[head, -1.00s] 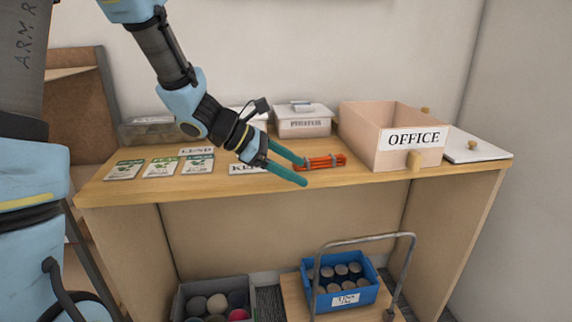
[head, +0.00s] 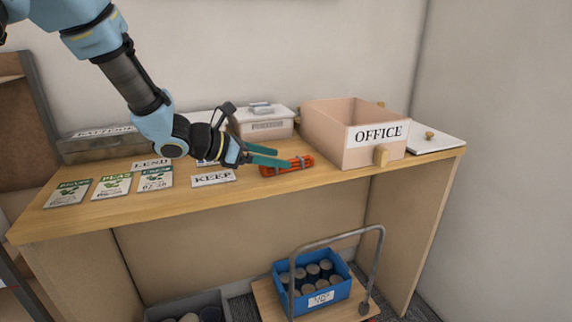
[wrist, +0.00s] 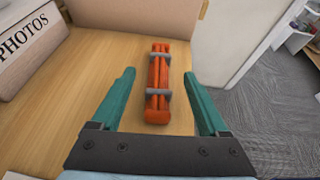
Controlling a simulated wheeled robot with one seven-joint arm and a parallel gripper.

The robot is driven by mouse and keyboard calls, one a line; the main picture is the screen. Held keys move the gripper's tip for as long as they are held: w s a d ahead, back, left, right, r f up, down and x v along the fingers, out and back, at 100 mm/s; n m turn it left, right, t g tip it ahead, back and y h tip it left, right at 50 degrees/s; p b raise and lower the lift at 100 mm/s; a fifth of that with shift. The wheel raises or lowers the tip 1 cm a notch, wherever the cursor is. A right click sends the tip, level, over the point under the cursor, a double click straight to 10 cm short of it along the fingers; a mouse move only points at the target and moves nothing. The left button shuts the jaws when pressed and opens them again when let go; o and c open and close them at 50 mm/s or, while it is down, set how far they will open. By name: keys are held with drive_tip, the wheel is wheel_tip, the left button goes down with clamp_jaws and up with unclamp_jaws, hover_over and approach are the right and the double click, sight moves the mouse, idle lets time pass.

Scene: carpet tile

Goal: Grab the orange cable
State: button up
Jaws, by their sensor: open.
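The orange cable (head: 287,166) is a folded bundle held by grey ties. It lies on the wooden table, in front of the pink OFFICE box. In the wrist view the cable (wrist: 158,84) runs lengthwise, pointing away from me. My gripper (head: 283,157) has teal fingers and is open and empty. In the wrist view the fingers of my gripper (wrist: 158,85) stand one on either side of the cable, with a gap on both sides. In the head view one finger overlaps part of the cable. I cannot tell the fingertips' exact height above the table.
The OFFICE box (head: 332,148) stands right of the cable. A PHOTOS box (head: 264,124) is behind it. A KEEP card (head: 213,179) and several seed packets (head: 113,184) lie to the left. A white lid (head: 433,141) lies at right. A trolley with a blue crate (head: 340,289) is below.

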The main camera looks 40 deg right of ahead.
sight(290, 159)
drive_tip(key=p+x, duration=0.1)
drive_tip(key=x, duration=0.4)
drive_tip(key=shift+d, duration=0.2)
clamp_jaws()
idle(0.4)
